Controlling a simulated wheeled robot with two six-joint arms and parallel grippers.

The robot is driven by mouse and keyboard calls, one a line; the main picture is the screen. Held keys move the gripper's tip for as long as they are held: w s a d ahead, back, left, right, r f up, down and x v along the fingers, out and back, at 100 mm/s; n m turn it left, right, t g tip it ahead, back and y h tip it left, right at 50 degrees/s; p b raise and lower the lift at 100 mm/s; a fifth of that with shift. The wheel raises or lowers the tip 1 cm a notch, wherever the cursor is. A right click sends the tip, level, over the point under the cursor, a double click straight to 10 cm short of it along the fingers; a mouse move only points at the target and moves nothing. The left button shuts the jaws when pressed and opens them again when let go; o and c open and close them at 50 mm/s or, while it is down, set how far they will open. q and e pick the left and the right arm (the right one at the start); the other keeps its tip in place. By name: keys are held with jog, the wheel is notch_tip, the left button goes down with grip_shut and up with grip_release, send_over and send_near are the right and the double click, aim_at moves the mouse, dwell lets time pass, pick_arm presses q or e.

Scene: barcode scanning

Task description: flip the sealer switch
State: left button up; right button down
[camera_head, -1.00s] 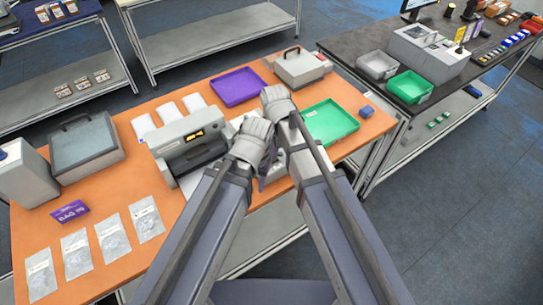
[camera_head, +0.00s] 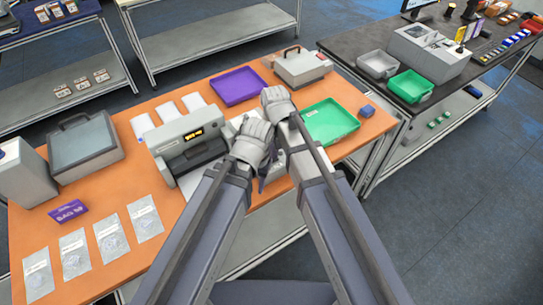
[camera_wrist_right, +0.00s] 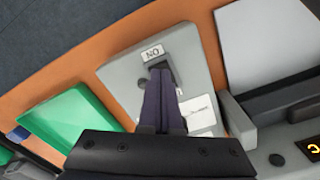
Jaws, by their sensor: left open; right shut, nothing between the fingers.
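The grey sealer (camera_head: 187,142) stands on the orange table in the head view, with a lit amber display (camera_head: 193,134). At the right edge of the right wrist view, part of the display (camera_wrist_right: 313,149) shows. A grey switch box (camera_wrist_right: 120,72) carries a label and a dark switch (camera_wrist_right: 154,71). My right gripper (camera_wrist_right: 160,74) is shut and empty, its fingertips at the switch; whether they touch it, I cannot tell. In the head view the arms hide most of the box. My left gripper (camera_head: 264,180) is open beside it, its fingers partly hidden.
A green tray (camera_head: 331,120) lies right of the grippers and a purple tray (camera_head: 238,86) behind. A grey case (camera_head: 302,66) stands at the back. Clear bags (camera_head: 108,238) and a purple packet (camera_head: 68,211) lie at the front left.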

pick_arm(q)
jog(key=shift+f+b, duration=0.4)
jog(key=shift+f, duration=0.05)
pick_arm(e)
jog(key=shift+f, duration=0.45)
pick_arm(q)
jog(key=shift+r, duration=0.2)
pick_arm(e)
jog(key=shift+r, duration=0.15)
notch_tip(320, 180, up, 7)
jog(key=p, duration=0.7)
pick_arm(q)
notch_tip(320, 180, up, 7)
jog(key=shift+f, duration=0.15)
jog(key=shift+f, duration=0.1)
pick_arm(e)
jog(key=shift+f, duration=0.2)
pick_arm(q)
notch_tip(320, 180, down, 7)
jog(key=b, duration=0.7)
jog(key=shift+f, duration=0.1)
pick_arm(e)
jog(key=s+d+f+n, duration=0.1)
jog(key=s+d+f, duration=0.2)
jog(key=s, duration=0.3)
jog(key=s+d+f+n+h, duration=0.1)
jog(key=s+d+f+n, duration=0.1)
jog(key=s, duration=0.4)
jog(key=shift+d+f, duration=0.5)
jog(key=shift+f, duration=0.45)
